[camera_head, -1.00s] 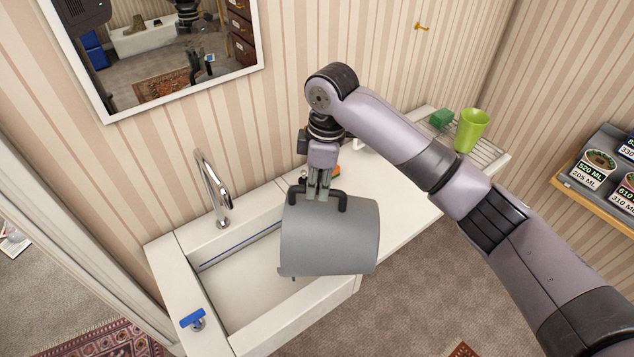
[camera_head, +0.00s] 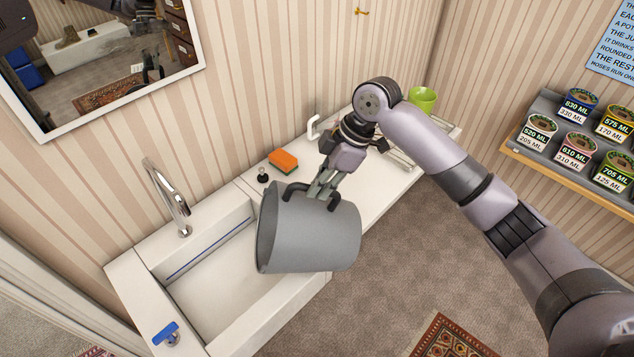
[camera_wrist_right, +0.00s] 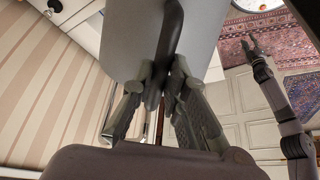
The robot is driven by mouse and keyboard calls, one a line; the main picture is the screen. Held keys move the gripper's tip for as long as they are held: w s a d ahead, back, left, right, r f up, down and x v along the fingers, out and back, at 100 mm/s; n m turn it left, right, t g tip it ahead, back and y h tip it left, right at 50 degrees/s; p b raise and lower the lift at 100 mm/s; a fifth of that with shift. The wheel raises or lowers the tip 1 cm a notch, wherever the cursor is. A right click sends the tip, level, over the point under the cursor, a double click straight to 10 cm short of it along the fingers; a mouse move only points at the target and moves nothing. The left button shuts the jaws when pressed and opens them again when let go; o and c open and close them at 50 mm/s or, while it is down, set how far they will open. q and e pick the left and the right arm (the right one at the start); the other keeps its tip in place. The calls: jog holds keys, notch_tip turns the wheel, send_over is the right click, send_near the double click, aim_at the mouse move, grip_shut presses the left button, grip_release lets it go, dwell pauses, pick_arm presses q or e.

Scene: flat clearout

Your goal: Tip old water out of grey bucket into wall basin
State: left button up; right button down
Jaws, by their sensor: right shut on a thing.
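The grey bucket (camera_head: 312,232) is tilted on its side above the right end of the wall basin (camera_head: 228,278), its open end facing left over the basin. My right gripper (camera_head: 322,196) is shut on the bucket's dark handle; the right wrist view also shows the fingers (camera_wrist_right: 163,85) closed around the handle, against the bucket's grey wall (camera_wrist_right: 125,40). The bucket's inside is hidden, and I see no water pouring. The visible part of the basin floor looks pale and bare. My left gripper is not in the head view.
A chrome tap (camera_head: 172,195) stands behind the basin and a blue-handled fitting (camera_head: 167,334) sits on its front left rim. An orange sponge (camera_head: 284,161) and a green cup (camera_head: 423,100) are on the counter. A shelf of labelled tins (camera_head: 580,140) is at the right.

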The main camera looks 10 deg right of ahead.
aim_at(342, 193)
jog(key=d+y+b, duration=0.1)
jog(key=d, duration=0.1)
jog(key=d+y+b, duration=0.1)
jog(key=d, duration=0.2)
jog(key=d+y+b, duration=0.1)
jog(key=d, duration=0.1)
jog(key=shift+s+d+f+y, duration=0.15)
jog(key=shift+s+y, duration=0.1)
jog(key=shift+y, duration=0.15)
jog(key=shift+f+b, duration=0.3)
jog(key=shift+b, duration=0.2)
jog(key=d+f+y+b, duration=0.1)
jog(key=b, duration=0.1)
jog(key=d+f+y+b, duration=0.1)
jog(key=d+b, duration=0.1)
jog(key=b, duration=0.1)
jog(key=d+f+y+b, duration=0.1)
jog(key=y+b, duration=0.1)
jog(key=shift+s+d+t+b, duration=0.2)
jog(key=shift+d+t+b, duration=0.1)
jog(key=shift+t+b, duration=0.1)
